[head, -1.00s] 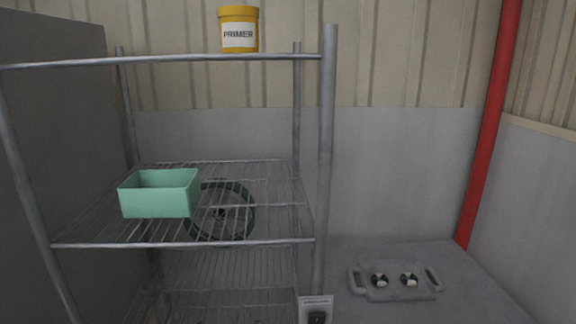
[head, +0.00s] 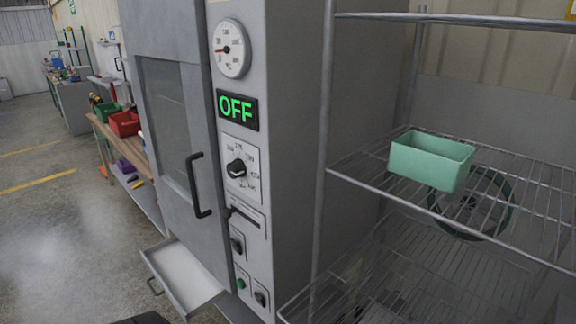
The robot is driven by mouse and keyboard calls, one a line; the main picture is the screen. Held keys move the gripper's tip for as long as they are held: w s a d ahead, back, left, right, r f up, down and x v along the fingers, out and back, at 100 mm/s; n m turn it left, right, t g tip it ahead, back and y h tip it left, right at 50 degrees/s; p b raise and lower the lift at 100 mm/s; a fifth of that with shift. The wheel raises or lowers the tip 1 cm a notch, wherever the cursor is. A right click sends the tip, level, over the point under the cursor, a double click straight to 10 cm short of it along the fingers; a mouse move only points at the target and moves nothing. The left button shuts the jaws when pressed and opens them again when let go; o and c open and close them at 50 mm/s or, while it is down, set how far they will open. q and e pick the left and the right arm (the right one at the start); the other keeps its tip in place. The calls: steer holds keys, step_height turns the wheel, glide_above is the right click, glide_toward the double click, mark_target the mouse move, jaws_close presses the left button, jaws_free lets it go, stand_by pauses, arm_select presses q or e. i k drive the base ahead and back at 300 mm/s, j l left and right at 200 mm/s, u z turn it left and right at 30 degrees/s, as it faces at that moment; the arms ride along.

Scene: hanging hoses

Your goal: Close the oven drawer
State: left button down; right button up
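The oven (head: 285,150) is a tall grey cabinet in the middle of the head view. Its door (head: 170,120) is shut and has a window and a black handle (head: 198,186). The oven drawer (head: 184,275) is a shallow light tray low on the front, below the door. Neither gripper can be made out. A dark shape at the bottom edge is too cut off to identify.
A wire shelf rack (head: 520,190) stands close to the oven's right, holding a mint-green bin (head: 432,161) and a dark green wheel (head: 470,203). Left behind is a wooden workbench (head: 125,150) with a red bin (head: 124,123). The floor (head: 60,235) left of the drawer is clear.

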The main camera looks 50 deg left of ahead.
mark_target(192, 289)
steer(key=u, duration=2.6)
